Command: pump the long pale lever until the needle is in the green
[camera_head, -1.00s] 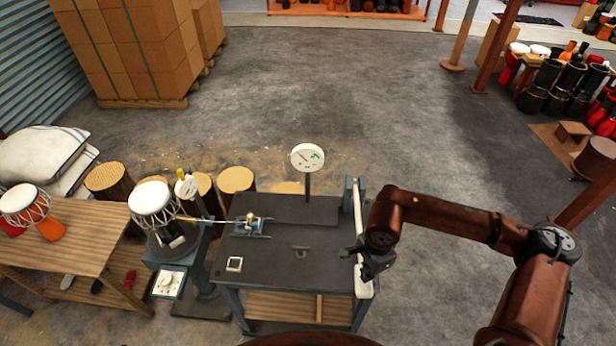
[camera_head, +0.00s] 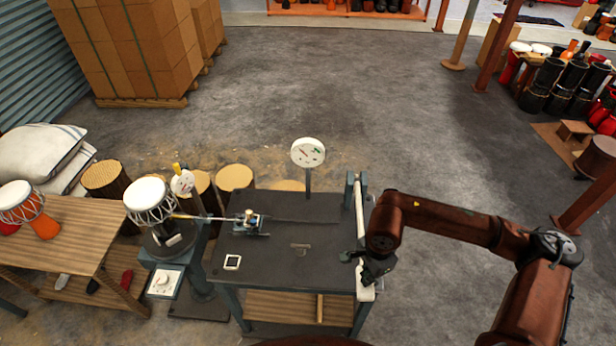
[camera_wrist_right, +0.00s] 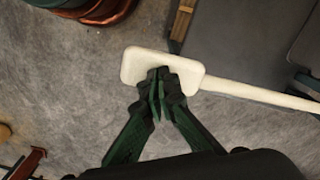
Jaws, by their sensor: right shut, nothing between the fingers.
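The long pale lever (camera_head: 360,215) runs along the right side of a dark-topped bench, and its broad end is near the front right corner. In the right wrist view the broad end (camera_wrist_right: 140,66) lies just beyond my right gripper's fingertips (camera_wrist_right: 158,78), which overlap its edge; I cannot tell whether they touch. My right gripper (camera_head: 364,272) is shut and empty at that end. A round white gauge (camera_head: 308,152) stands on a post at the back of the bench. It has red and green marks; its needle is too small to read. My left gripper is out of view.
The bench top (camera_head: 320,235) carries a small clamp-like device (camera_head: 250,222). A drum (camera_head: 150,197) with a smaller dial (camera_head: 182,182) stands left of it, beside a wooden table (camera_head: 70,240). Stumps stand behind. The floor behind and right of the bench is largely clear.

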